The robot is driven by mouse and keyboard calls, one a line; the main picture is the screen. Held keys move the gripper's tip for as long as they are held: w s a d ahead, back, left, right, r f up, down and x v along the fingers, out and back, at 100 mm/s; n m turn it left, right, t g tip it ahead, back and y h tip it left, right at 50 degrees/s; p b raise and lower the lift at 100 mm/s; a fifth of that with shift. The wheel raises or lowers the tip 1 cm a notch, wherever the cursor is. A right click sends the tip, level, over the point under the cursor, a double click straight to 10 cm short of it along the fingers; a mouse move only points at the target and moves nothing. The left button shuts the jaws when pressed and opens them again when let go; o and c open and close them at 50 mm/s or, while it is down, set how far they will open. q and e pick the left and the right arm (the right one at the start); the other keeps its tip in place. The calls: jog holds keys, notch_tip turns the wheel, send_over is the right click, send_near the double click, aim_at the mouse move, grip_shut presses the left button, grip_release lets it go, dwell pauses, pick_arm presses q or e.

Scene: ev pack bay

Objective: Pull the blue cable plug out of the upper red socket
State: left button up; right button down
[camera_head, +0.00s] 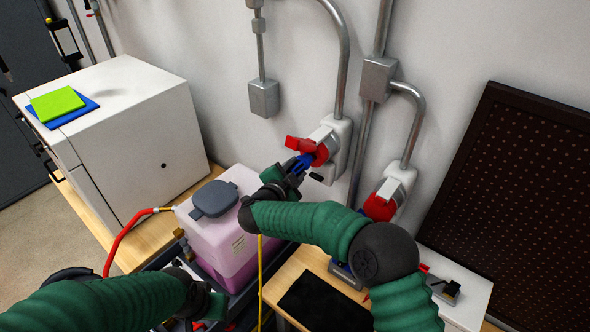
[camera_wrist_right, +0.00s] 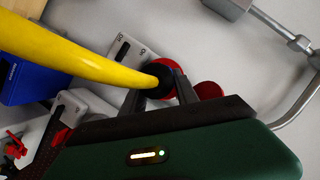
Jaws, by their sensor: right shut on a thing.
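The upper red socket (camera_head: 321,155) is on a white wall box, with its red cover (camera_head: 299,144) swung open. The blue cable plug (camera_head: 303,162) is at the socket's mouth; I cannot tell how deep it sits. My right gripper (camera_head: 297,166) is shut on the plug. In the right wrist view its fingers (camera_wrist_right: 158,88) straddle the plug's dark back end (camera_wrist_right: 157,80), where a thick yellow cable (camera_wrist_right: 75,55) enters. The red socket (camera_wrist_right: 175,68) shows behind it. My left gripper (camera_head: 205,303) is low in the head view, its fingers not visible.
A second red socket (camera_head: 380,207) is lower right on the wall. A white cabinet (camera_head: 135,150) is at left. Metal conduits (camera_head: 343,65) run up the wall. A dark perforated panel (camera_head: 515,190) stands at right.

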jog(key=shift+s+a, duration=0.75)
jog(key=shift+s, duration=0.25)
jog(key=shift+s+a, duration=0.7)
jog(key=shift+s, duration=0.3)
